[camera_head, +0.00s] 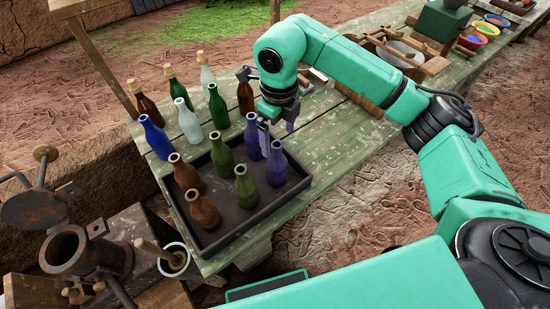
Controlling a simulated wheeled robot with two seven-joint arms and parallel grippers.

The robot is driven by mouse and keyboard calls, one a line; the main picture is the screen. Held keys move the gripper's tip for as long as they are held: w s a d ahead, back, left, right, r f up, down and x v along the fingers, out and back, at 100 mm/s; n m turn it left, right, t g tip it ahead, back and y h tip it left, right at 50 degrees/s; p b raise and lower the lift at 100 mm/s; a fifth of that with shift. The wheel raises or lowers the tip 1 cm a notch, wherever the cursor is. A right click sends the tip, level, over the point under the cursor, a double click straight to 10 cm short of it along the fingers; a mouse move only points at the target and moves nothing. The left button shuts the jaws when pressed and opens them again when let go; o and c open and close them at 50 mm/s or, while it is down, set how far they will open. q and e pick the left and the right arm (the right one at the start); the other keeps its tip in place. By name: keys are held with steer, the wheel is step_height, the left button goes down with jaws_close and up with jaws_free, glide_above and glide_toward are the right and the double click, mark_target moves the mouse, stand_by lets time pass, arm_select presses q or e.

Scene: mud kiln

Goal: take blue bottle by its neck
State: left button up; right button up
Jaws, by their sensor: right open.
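Two violet-blue bottles stand in the dark tray (233,237): a nearer one (277,168) near its right side and another (252,143) just behind it to the left. A darker blue bottle (155,140) stands on the table left of the tray. My right gripper (276,130) points down, open, with its fingers apart. It appears above the nearer violet-blue bottle's neck, and its left finger overlaps the view of the rear one. I cannot tell whether it touches either bottle. My left gripper is not in view.
The tray also holds green bottles (245,189) and brown bottles (203,211). Several more bottles, including a clear one (188,124), stand behind on the green table (330,145). A wooden rack (400,60) and coloured bowls (472,39) lie farther right. Bare table lies right of the tray.

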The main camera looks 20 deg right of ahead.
mark_target(280, 147)
steer(key=f, duration=0.1)
steer(key=s+f+p, duration=0.1)
steer(key=f, duration=0.1)
steer(key=shift+f, duration=0.15)
steer(key=f+p, duration=0.1)
steer(key=f, duration=0.1)
steer(key=f+p, duration=0.1)
steer(key=f, duration=0.1)
steer(key=w+f+p, duration=0.1)
steer(key=f, duration=0.1)
steer(key=shift+a, duration=0.15)
steer(key=shift+s+f, duration=0.1)
steer(key=shift+f, duration=0.25)
steer(key=c, duration=1.4)
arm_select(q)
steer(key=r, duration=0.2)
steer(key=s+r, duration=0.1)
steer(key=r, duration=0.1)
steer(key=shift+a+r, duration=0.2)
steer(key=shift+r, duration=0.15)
